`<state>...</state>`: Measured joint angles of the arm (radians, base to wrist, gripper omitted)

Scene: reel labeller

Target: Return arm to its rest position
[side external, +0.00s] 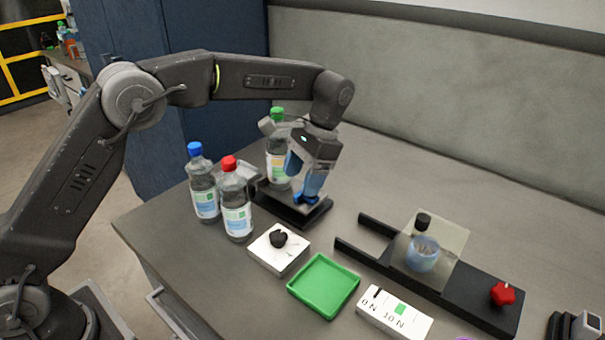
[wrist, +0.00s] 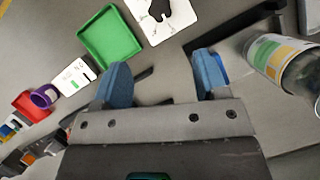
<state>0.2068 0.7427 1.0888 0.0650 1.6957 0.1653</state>
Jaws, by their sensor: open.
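My gripper (side external: 303,178) hangs pointing down over a black base at the back of the table, just right of the green-capped bottle (side external: 278,168). In the wrist view my gripper (wrist: 160,76) has its two blue fingers spread wide, with nothing between them. The green-capped bottle is partly hidden behind my gripper in the side view. A labelled bottle (wrist: 298,68) lies at the right edge of the wrist view, apart from the fingers. My arm is stretched out over the table, its elbow raised at the left.
Blue-capped (side external: 203,190) and red-capped (side external: 236,205) bottles stand left of my gripper. A white box with a black knob (side external: 262,258), a green tray (side external: 323,286) and a white labelled box (side external: 395,315) lie in front. A black fixture (side external: 455,292) holds a small bottle (side external: 422,252).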

